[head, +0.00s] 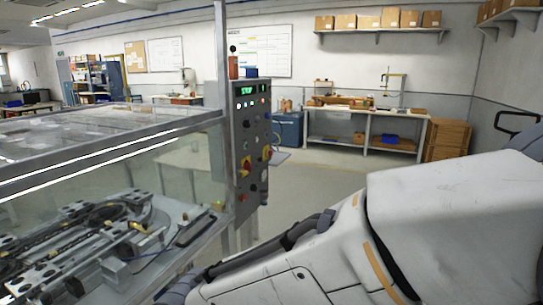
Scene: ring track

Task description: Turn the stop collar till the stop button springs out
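A grey control panel (240,178) stands upright at the corner of the glass-walled enclosure, left of centre. On its front, a red stop button sits on a yellow backing (246,166); its collar is too small to make out, and I cannot tell whether the button is in or out. A second red and yellow control (267,153) shows at the panel's right side. A white arm, mine, fills the lower right and reaches toward the lower middle, below the panel. Neither of my grippers is in view.
The glass enclosure (95,165) with a ring track (95,222) inside fills the left side. A metal post (222,50) rises beside the panel. Open floor (320,185) lies behind the panel, with a workbench (365,115) and wooden crates (447,140) farther back.

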